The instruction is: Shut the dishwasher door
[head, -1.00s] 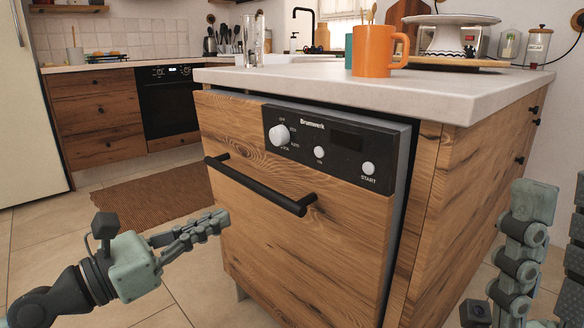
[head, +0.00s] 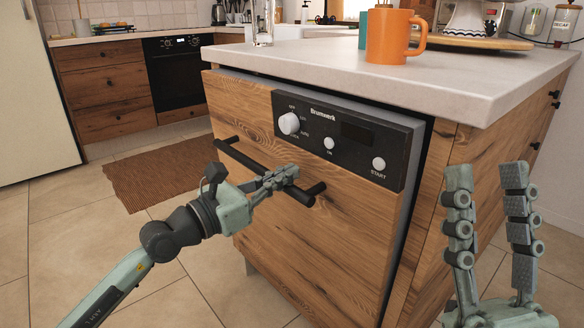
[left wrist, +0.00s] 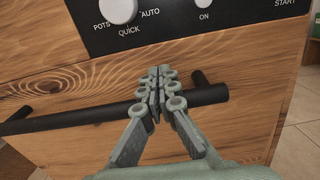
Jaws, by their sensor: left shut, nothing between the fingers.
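The dishwasher door (head: 330,238) is a wood-grained panel with a black control strip (head: 345,139) at its top. It stands slightly tilted out, with a gap at the right side and under the counter. Its black bar handle (head: 236,151) runs across the upper part and also shows in the left wrist view (left wrist: 60,131). My left gripper (head: 289,174) is shut and empty, with its fingertips at the handle near its right end; I cannot tell whether they touch. My right gripper (head: 488,172) points up, open and empty, at the right, apart from the door.
The pale countertop (head: 470,88) overhangs the door; an orange mug (head: 389,38) stands near its front edge. A brown rug (head: 165,177) lies on the tiled floor at the left.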

